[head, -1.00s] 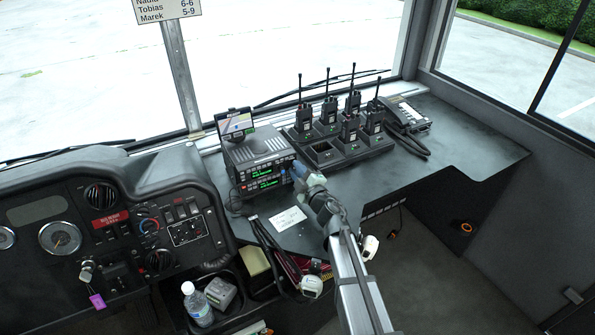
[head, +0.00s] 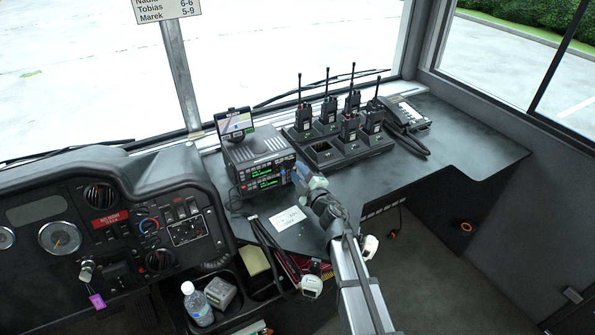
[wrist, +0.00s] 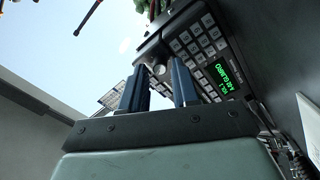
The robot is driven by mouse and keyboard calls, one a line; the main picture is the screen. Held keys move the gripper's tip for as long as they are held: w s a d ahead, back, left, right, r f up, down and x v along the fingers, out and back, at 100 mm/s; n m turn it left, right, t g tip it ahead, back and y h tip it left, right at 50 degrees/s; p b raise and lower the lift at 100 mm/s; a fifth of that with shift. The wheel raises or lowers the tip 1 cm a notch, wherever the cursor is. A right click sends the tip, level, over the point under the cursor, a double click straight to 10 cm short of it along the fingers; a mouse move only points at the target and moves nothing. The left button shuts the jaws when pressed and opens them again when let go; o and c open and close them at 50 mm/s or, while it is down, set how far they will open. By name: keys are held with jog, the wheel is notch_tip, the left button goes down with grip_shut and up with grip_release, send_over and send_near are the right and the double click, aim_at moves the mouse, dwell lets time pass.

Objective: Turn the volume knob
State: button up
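The radio set (head: 262,165) stands on the dark counter, with green lit displays on its front. In the wrist view its keypad face (wrist: 200,40) and green display (wrist: 222,80) appear turned on their side. A round silver-grey knob (wrist: 159,70) shows at the face's near end, in line with the gap between my fingers. I cannot tell whether the fingers touch it. My gripper (head: 296,172), with blue fingers (wrist: 159,82), is open at the radio's right front side. In the head view the gripper hides the knob.
A charger rack (head: 340,150) with several handheld radios stands behind and right of my gripper. A desk phone (head: 408,115) is further right. A white card (head: 287,219) lies in front of the radio. The counter's right part is clear.

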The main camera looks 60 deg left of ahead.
jog(key=d, duration=1.2)
jog(key=shift+s+d+f, duration=0.1)
jog(key=shift+d+f, duration=0.05)
jog(key=shift+d, duration=0.1)
